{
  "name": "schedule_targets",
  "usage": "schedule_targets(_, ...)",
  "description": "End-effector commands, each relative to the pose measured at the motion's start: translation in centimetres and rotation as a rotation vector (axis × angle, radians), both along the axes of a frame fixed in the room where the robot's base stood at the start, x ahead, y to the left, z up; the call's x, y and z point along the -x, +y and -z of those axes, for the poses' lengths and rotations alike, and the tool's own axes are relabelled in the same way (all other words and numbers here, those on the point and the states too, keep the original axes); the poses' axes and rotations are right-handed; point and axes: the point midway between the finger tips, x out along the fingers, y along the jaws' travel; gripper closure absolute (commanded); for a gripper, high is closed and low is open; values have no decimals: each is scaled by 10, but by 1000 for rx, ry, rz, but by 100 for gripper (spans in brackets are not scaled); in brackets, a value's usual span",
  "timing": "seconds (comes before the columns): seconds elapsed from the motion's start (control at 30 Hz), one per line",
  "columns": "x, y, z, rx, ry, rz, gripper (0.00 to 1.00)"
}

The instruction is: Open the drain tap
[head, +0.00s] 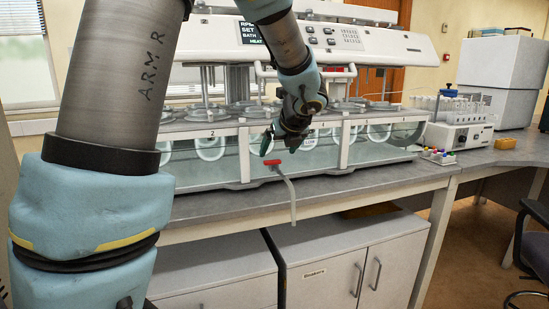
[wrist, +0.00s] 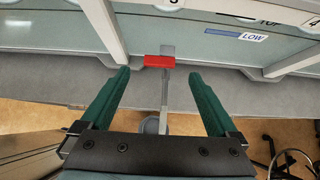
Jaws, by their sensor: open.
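The drain tap has a red handle (head: 272,162) at the front of the glass-sided bath, with a grey spout pipe (head: 291,200) bending down over the bench edge. In the wrist view the red handle (wrist: 159,61) lies crosswise, just beyond and between my green fingertips. My gripper (wrist: 159,76) is open and empty, with one finger on each side of the tap's line. In the head view my gripper (head: 268,146) is close above the handle, partly hidden by my wrist. I see no contact with the handle.
The dissolution bath (head: 215,160) with several vessels stands right behind the tap. The grey bench top (head: 350,182) has free room in front of it. White cabinets (head: 330,270) stand below.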

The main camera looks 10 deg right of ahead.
Motion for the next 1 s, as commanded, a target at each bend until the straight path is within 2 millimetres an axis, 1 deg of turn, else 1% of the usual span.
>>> schedule_targets(0.03, -7, 2, 8, -3, 2, -3, 5)
schedule_targets(0.13, -18, 3, 19, -1, 2, -3, 5)
schedule_targets(0.3, -31, 4, 31, 1, 1, -2, 5)
schedule_targets(0.43, -34, 5, 34, 2, 0, -2, 5)
schedule_targets(0.67, -35, 5, 34, 2, 0, -2, 5)
schedule_targets(0.77, -34, 5, 34, 2, 0, -2, 14)
schedule_targets(1.0, -34, 5, 34, 2, 1, -2, 41)
